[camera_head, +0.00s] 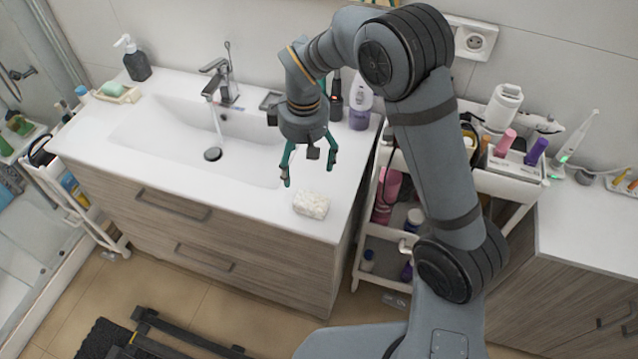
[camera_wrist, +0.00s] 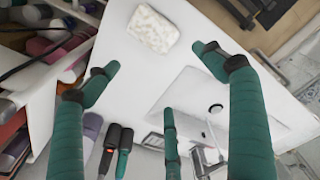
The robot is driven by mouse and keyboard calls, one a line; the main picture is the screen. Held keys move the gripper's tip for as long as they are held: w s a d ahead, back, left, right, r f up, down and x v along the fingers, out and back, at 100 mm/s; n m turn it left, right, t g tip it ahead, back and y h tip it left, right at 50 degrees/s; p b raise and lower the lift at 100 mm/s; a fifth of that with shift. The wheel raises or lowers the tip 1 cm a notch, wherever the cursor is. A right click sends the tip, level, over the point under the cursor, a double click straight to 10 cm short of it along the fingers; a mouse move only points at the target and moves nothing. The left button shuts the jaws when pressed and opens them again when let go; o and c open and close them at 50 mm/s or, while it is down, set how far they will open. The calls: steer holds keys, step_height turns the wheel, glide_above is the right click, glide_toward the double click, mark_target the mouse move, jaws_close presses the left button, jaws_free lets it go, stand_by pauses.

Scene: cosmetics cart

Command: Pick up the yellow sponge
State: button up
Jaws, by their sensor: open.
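A pale cream, speckled sponge-like block (camera_head: 311,205) lies on the white washbasin counter near its front right edge. I see no clearly yellow sponge; this block looks off-white. It also shows in the wrist view (camera_wrist: 153,29), at the top and beyond my fingertips. My gripper (camera_head: 310,172) has green fingers that are open and empty. It hangs above the counter, a little behind the block and apart from it. In the wrist view my gripper (camera_wrist: 158,62) has its fingers spread, with bare white counter between them.
The sink basin (camera_head: 185,150) with a running tap (camera_head: 222,82) is to the left. A purple-white bottle (camera_head: 360,104) stands behind my gripper. A white cart (camera_head: 490,183) with cosmetics stands to the right. A soap dispenser (camera_head: 136,62) is at the back left.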

mark_target(313, 195)
steer(key=shift+s+d+f+n, duration=0.15)
steer(key=shift+s+d+n, duration=0.05)
steer(key=shift+s+n, duration=0.3)
steer(key=shift+s+d+n+g, duration=0.4)
steer(key=shift+s+d+n, duration=0.4)
steer(key=shift+s, duration=0.25)
steer(key=f, duration=0.4)
steer(key=shift+w+a+p, duration=0.25)
steer(key=shift+a+p, duration=0.05)
steer(key=shift+p, duration=0.1)
steer(key=shift+s+d+f+p, duration=0.15)
steer(key=shift+f+p, duration=0.1)
steer(key=shift+f, duration=0.2)
steer(key=shift+w+d+f+p, duration=0.1)
steer(key=shift+f+p, duration=0.1)
steer(key=shift+f, duration=0.25)
step_height(313, 195, down, 3)
steer(key=shift+d+f+p, duration=0.1)
steer(key=shift+f+p, duration=0.1)
steer(key=shift+p, duration=0.5)
steer(key=shift+f, duration=0.4)
steer(key=c, duration=0.4)
